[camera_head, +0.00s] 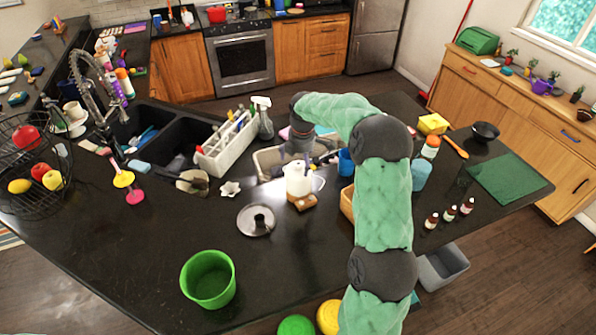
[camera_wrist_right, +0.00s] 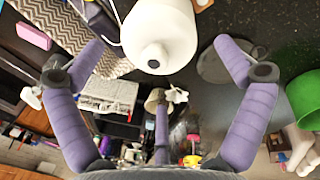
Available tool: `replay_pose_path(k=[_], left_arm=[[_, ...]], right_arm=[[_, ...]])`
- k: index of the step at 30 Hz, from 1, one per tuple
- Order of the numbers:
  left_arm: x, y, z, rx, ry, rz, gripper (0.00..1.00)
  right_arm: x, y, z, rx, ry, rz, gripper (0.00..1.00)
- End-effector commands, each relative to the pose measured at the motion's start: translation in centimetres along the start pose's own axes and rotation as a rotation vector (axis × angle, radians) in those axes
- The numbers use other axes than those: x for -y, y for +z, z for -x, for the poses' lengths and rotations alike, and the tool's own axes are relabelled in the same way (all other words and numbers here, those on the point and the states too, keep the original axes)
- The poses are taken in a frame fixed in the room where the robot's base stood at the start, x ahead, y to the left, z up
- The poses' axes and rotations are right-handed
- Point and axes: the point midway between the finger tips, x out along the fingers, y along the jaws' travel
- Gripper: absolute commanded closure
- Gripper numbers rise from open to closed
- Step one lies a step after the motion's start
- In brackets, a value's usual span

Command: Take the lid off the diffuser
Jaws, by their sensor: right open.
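The diffuser (camera_head: 298,182) is a white rounded vessel on a small wooden base on the dark counter. It also shows in the right wrist view (camera_wrist_right: 160,30), upside down, with a small knob-like spout at its tip. I cannot make out a seam between its lid and body. My right gripper (camera_head: 300,152) is just above and behind the diffuser in the head view. In the wrist view its purple fingers are spread wide, with the white top between and beyond the fingertips (camera_wrist_right: 160,52). The gripper is open and empty. My left gripper is not in view.
A grey round pan lid (camera_head: 256,220) lies left of the diffuser. A white utensil caddy (camera_head: 228,146) and the sink (camera_head: 185,137) are at the left. Small dark bottles (camera_head: 450,213) stand at the right. The front counter is mostly clear.

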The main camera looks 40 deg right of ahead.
Motion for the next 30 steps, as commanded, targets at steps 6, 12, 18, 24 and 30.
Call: replay_pose_path(k=[6,12,18,24,30], left_arm=[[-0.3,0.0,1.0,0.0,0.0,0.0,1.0],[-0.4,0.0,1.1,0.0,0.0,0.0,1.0],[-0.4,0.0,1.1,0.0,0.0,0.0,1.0],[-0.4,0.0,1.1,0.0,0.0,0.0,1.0],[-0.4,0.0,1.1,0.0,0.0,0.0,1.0]], right_arm=[[-0.2,-0.2,-3.0,0.0,-0.004,0.0,0.0],[-0.2,-0.1,-4.2,0.0,-0.001,0.0,0.0],[-0.2,-0.1,-4.2,0.0,-0.001,0.0,0.06],[-0.2,-0.2,-4.2,0.0,-0.002,0.001,0.51],[-0.1,-0.2,-4.2,-0.001,-0.002,0.001,0.51]])
